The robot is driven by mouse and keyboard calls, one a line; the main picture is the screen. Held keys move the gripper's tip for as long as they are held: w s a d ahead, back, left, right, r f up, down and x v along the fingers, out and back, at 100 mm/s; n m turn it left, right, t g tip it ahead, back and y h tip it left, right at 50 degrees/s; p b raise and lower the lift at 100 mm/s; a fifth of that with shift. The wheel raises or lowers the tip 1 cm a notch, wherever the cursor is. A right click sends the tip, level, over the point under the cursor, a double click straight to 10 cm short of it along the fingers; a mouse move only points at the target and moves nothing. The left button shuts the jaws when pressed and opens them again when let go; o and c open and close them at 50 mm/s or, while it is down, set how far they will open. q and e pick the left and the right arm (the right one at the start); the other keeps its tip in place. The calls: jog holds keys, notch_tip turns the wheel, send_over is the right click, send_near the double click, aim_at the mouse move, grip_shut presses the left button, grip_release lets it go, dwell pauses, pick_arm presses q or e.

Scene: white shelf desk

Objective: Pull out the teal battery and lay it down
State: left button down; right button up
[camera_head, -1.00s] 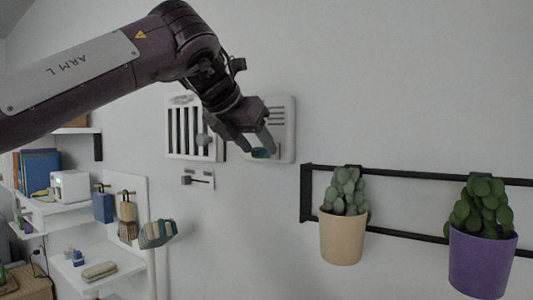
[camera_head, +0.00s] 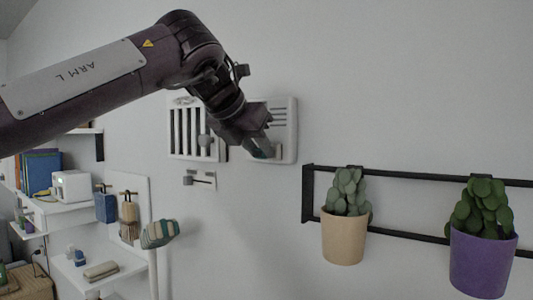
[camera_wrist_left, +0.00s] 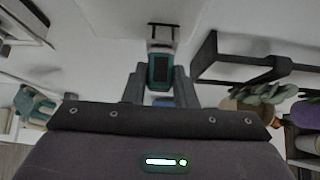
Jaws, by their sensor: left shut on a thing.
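The teal battery (camera_wrist_left: 161,72) has teal edges and a dark face. It sits between the two grey fingers of my left gripper (camera_wrist_left: 159,88) in the left wrist view. In the head view my left gripper (camera_head: 262,147) is shut on it at the lower front of a white wall unit (camera_head: 284,115) with slots. The gripper mostly hides the battery there. A pale piece of the wall unit shows just beyond the battery in the wrist view. I cannot tell whether the battery is still in its slot. My right gripper is not in view.
A barred white panel (camera_head: 186,120) with a round knob is just left of the wall unit, above a small slider (camera_head: 201,180). A black rail (camera_head: 400,236) with two potted plants is at the right. White shelves (camera_head: 112,265) stand lower left.

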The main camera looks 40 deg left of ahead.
aim_at(257, 157)
pick_arm(q)
jog(key=shift+s+d+r, duration=0.1)
jog(key=shift+s+d, duration=0.05)
jog(key=shift+s, duration=1.35)
dwell(0.3)
jog(key=shift+s, duration=0.1)
jog(key=shift+s+f+v, duration=0.15)
jog(key=shift+v, duration=0.9)
jog(key=shift+s+f+v, duration=0.15)
jog(key=shift+f+v, duration=0.05)
jog(key=shift+v, duration=0.85)
jog(key=shift+d, duration=0.1)
